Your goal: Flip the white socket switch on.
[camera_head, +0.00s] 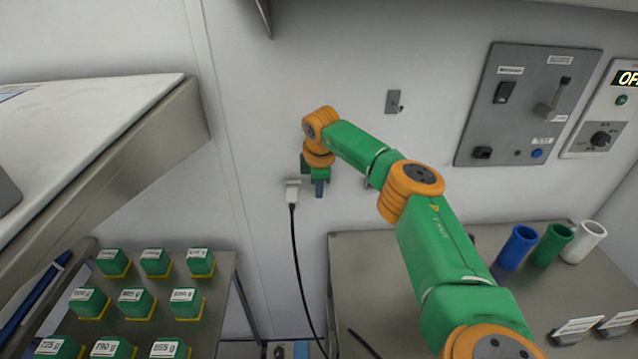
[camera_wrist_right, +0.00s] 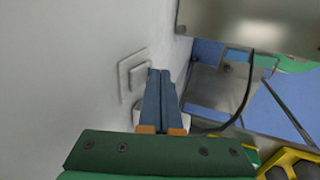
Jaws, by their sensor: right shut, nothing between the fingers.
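A white wall plate with a raised square piece, which looks like the socket switch (camera_wrist_right: 135,75), shows in the right wrist view, left of my fingertips. Whether it is on or off I cannot tell. My right gripper (camera_head: 319,188) is at the back wall with its blue fingers pointing down in the head view. In the right wrist view the fingers (camera_wrist_right: 160,76) are shut together and empty, close beside the plate's edge; contact is unclear. A white plug (camera_head: 292,191) with a black cable is on the wall just left of the gripper in the head view. My left gripper is not in view.
A grey wall panel (camera_head: 527,103) with switches is at the right, next to a panel with a display (camera_head: 601,125). Blue, green and white cups (camera_head: 585,241) stand on the metal table (camera_head: 385,253). Several green boxes (camera_head: 137,302) fill a rack at lower left.

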